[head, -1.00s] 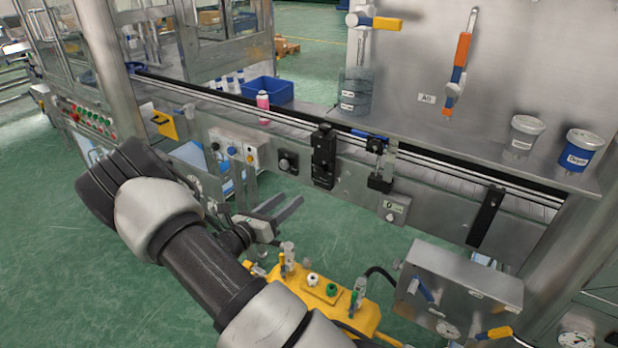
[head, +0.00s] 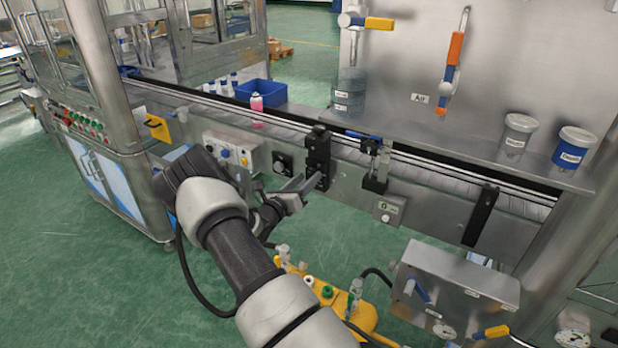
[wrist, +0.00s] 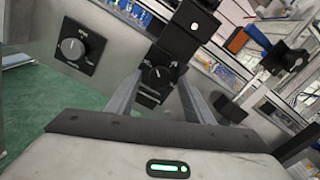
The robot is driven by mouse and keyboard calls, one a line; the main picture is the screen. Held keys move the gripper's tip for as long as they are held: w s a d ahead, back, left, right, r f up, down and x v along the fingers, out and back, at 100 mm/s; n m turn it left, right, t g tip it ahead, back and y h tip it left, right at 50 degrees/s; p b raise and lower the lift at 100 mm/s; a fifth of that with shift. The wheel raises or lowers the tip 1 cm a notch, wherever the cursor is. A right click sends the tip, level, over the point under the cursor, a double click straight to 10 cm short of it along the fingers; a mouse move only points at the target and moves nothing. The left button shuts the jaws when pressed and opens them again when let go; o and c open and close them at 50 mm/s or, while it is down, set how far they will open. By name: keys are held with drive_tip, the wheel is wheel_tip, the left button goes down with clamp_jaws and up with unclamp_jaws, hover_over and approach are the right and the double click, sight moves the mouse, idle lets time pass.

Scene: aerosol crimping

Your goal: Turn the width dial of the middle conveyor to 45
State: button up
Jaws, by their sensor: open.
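A black bracket unit (head: 318,148) is mounted on the front of the conveyor. In the wrist view its lower part carries a small round dial (wrist: 157,73) with a light pointer mark; its scale is too small to read. My gripper (head: 308,184) is in front of the lower part of this unit. In the wrist view my gripper (wrist: 160,80) is open, with the dial showing between its two fingers. I cannot tell whether either finger touches it. Nothing is held.
A button panel (head: 231,151) is farther left. A pink bottle (head: 256,104) stands on the conveyor. A yellow unit (head: 335,300) is below my arm.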

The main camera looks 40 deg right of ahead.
drive_tip(key=shift+x, duration=1.05)
drive_tip(key=c, duration=1.1)
drive_tip(key=shift+o, duration=0.2)
drive_tip(key=shift+f, duration=0.1)
